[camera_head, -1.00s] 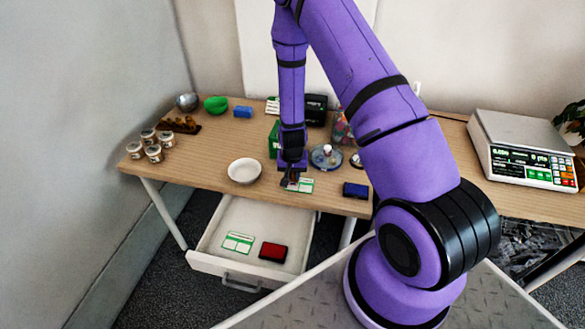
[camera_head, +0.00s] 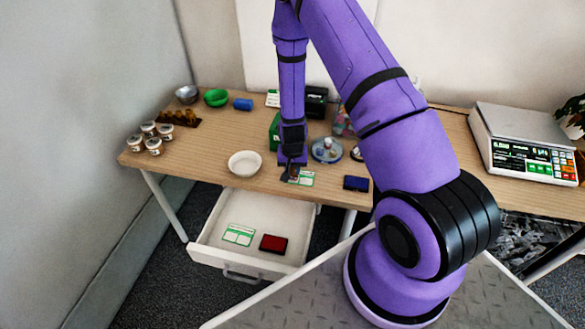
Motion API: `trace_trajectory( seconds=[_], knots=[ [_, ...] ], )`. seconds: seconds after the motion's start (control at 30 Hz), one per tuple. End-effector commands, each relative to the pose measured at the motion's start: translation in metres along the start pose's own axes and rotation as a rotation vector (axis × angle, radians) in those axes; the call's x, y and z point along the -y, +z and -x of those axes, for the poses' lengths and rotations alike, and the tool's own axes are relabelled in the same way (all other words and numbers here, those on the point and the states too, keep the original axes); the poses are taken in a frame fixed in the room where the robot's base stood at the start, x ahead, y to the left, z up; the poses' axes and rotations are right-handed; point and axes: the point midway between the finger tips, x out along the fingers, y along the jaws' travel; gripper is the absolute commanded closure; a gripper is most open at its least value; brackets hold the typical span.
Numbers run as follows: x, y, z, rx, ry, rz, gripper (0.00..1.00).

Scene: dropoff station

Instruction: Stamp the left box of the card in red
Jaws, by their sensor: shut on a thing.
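A white card with green print (camera_head: 304,178) lies on the table near its front edge. My gripper (camera_head: 290,174) points down at the card's left end and covers part of it. It is shut on a small dark stamp, mostly hidden by the fingers. I cannot tell whether the stamp touches the card. A red ink pad (camera_head: 273,244) lies in the open drawer (camera_head: 212,258), right of a second green and white card (camera_head: 238,234). A blue ink pad (camera_head: 356,183) lies on the table (camera_head: 205,155), right of the first card.
A white bowl (camera_head: 244,163) stands left of my gripper. A round glass dish (camera_head: 326,150) and a green box (camera_head: 274,132) stand close behind it. Several jars (camera_head: 154,146) stand at the left end. A scale (camera_head: 525,145) is at the right. The drawer juts out below the table.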

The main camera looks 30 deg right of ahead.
Motion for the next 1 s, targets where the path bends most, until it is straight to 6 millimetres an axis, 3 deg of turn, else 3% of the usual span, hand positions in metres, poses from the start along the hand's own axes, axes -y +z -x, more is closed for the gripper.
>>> trace_trajectory(
  seconds=[1.0],
  knots=[
    [0.0000,0.0010,-0.0101,0.000,0.000,0.000,0.89]
  ],
)
